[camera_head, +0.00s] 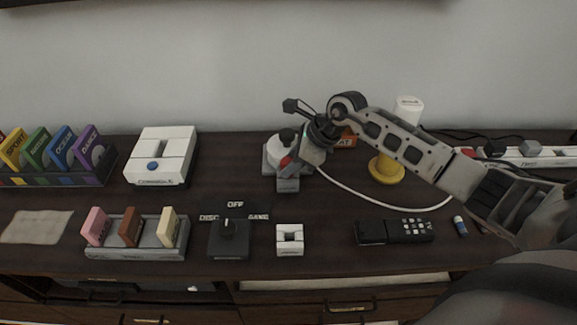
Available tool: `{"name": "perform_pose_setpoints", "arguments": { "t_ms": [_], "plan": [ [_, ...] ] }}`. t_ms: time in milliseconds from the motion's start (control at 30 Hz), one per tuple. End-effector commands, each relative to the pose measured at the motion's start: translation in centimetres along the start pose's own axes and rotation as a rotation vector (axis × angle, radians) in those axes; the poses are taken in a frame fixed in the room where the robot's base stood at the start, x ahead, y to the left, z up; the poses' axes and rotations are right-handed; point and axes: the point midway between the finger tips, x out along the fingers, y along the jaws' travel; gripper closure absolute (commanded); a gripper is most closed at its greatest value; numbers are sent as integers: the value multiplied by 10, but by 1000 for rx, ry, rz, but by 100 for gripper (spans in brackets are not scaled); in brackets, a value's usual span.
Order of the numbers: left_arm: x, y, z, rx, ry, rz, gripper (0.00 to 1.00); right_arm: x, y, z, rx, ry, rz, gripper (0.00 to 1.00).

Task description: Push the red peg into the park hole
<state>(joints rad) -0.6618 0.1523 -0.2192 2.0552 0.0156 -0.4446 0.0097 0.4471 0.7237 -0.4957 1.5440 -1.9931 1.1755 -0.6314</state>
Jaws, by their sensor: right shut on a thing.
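A small red piece (286,160), which I take for the red peg, shows at the front of a grey and white device (274,152) at the back middle of the table. My right gripper (301,158) reaches down from the right to the device, with its jaws closed at the red piece. The jaws and wrist hide most of the peg, and I cannot tell how deep it sits. No hole marked park can be read; the device's face is partly hidden. My left gripper is not in view.
A white cable (375,204) curves right from beside the device. A yellow stand (386,171) is to its right. A white console (162,155) is left.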

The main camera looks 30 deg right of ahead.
Motion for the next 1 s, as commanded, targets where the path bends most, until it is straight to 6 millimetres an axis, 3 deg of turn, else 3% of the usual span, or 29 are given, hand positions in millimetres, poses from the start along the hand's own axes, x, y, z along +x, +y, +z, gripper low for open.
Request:
{"name": "perform_pose_setpoints", "arguments": {
  "t_ms": [167,367,433,767,1000],
  "plan": [
    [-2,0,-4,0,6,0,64,-3,0,2,0,0,-1,90],
    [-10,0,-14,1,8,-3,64,-21,-1,14,-2,-1,-3,90],
    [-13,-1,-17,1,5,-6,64,-32,-1,20,-3,0,-3,90],
    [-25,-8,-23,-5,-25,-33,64,-105,25,13,-5,4,-3,90],
    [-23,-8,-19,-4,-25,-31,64,-145,52,-17,-1,9,-1,90]
  ]
}}
